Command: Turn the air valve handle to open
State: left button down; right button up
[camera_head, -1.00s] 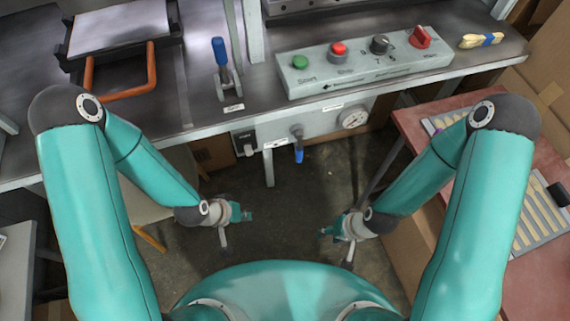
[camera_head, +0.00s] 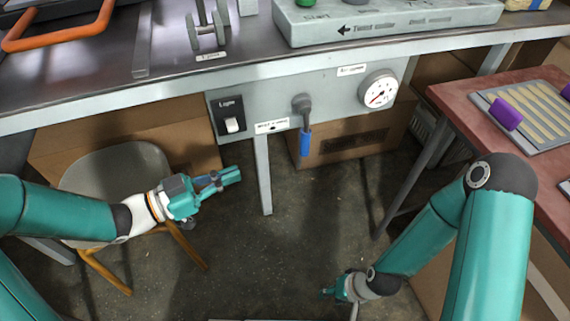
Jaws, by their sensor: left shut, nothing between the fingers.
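The air valve handle (camera_head: 305,142) is a blue grip on a dark grey valve body (camera_head: 302,106), on the grey panel under the bench edge. It hangs straight down. My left gripper (camera_head: 236,175) is left of the handle and lower in the picture, apart from it. Its fingers are together and point right, with nothing held. My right gripper (camera_head: 328,291) is low in the picture, below the panel and well apart from the handle. Its fingers are too small to read.
A round gauge (camera_head: 378,92) is right of the valve and a light switch (camera_head: 231,118) is left of it. A bench leg (camera_head: 264,178) stands between my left gripper and the handle in the picture. A chair (camera_head: 115,180) is at left, a red table (camera_head: 470,110) at right.

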aim_at(301, 146)
pick_arm(q)
jog(key=shift+r, duration=0.1)
jog(key=shift+d, duration=0.1)
jog(key=b+x, duration=0.3)
jog(key=x, duration=1)
jog(key=shift+w+d, duration=0.25)
jog(key=shift+d, duration=0.1)
